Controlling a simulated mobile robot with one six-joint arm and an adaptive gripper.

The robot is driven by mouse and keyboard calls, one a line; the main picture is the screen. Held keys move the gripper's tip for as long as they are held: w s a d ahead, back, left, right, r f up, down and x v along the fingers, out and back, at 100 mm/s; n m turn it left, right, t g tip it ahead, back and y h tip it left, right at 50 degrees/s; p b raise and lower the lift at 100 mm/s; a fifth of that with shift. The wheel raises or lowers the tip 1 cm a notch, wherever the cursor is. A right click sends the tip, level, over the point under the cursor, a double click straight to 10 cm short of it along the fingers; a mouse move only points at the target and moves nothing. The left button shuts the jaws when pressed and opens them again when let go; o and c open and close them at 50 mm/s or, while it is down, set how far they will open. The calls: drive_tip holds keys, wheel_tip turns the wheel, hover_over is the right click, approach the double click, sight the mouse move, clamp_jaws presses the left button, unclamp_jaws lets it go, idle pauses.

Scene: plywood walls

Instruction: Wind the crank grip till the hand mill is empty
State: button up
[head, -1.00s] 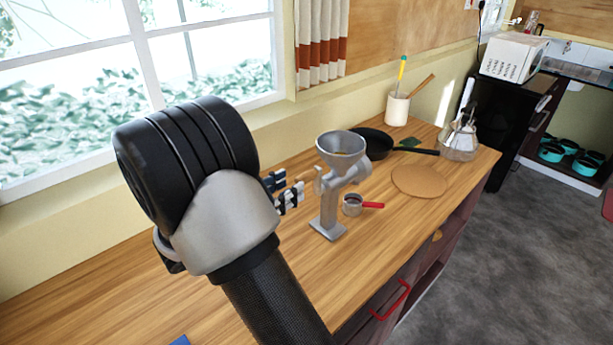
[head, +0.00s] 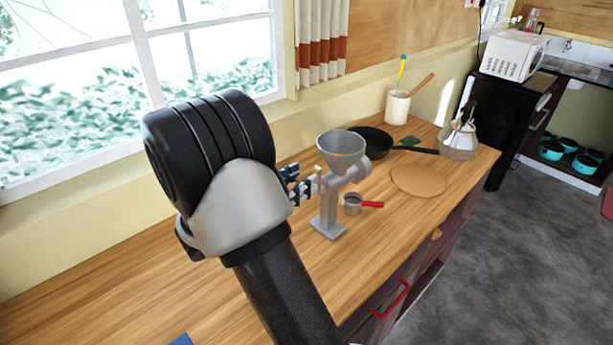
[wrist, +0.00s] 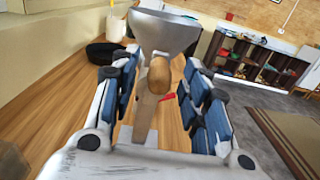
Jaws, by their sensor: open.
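The grey metal hand mill (head: 329,212) stands upright on the wooden counter, its wide funnel on top. A little yellowish content seems to show inside the funnel. In the wrist view the funnel (wrist: 162,32) is at the top and the brown wooden crank grip (wrist: 159,76) is just ahead, between the two fingers as seen there. My gripper (head: 302,187) is open beside the mill's left side; its blue-padded fingers (wrist: 168,100) stand apart with a gap on each side of the grip. In the head view the grip is hidden or too small to tell.
A small cup with a red handle (head: 352,205) sits right of the mill's foot. A round board (head: 418,180) lies to the right. The near counter is mostly clear.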

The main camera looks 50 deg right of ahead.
drive_tip(key=shift+d, duration=1.2)
clamp_jaws()
